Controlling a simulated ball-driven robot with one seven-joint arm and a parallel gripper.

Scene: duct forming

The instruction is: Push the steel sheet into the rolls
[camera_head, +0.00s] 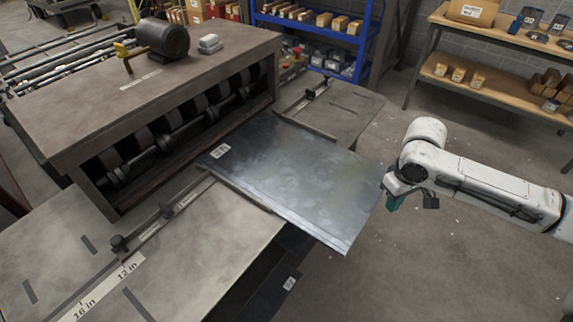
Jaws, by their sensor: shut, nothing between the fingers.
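The steel sheet (298,180) is a flat grey rectangle with a small white label near its far left end. It lies between the two side tables, with its left end close to the rolls (160,135) of the brown forming machine (150,68). Whether its edge touches the rolls I cannot tell. Its near right end overhangs the tables. My gripper (392,200) is at the end of my white arm, just right of the sheet's right edge. It is shut and empty, its fingertips small and partly hidden. It appears apart from the sheet, though contact is hard to judge.
A grey side table (185,250) with inch markings lies front left, another (345,108) behind the sheet. Guide bars with black knobs flank the sheet. A blue shelf (368,40) and a wooden bench (500,80) stand behind. The floor right of the sheet is clear.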

